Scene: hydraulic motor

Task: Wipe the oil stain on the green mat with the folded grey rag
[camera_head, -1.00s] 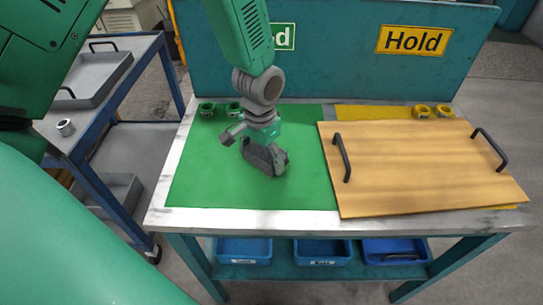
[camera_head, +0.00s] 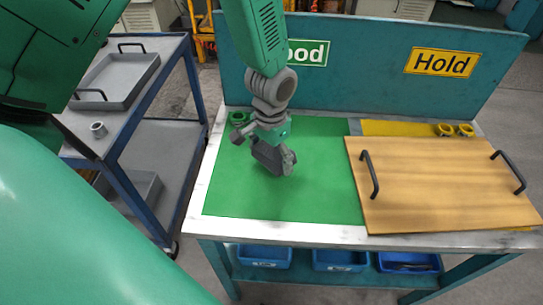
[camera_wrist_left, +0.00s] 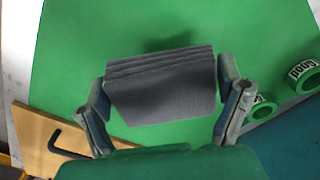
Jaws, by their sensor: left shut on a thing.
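The folded grey rag (camera_wrist_left: 165,88) is a dark, layered block between the two fingers of my left gripper (camera_wrist_left: 165,95) in the left wrist view. In the head view, my left gripper (camera_head: 273,157) is shut on the rag (camera_head: 266,156), over the back-left part of the green mat (camera_head: 300,195). I cannot tell whether the rag touches the mat. A dark patch shows on the mat beyond the rag in the wrist view; it may be shadow or stain. No oil stain shows clearly in the head view. My right gripper is not in view.
A wooden board (camera_head: 440,185) with black handles covers most of the yellow mat (camera_head: 395,128). Green rings (camera_head: 238,118) and yellow rings (camera_head: 455,130) stand at the back. A teal panel (camera_head: 370,70) rises behind. A grey tray (camera_head: 118,82) is on the left cart.

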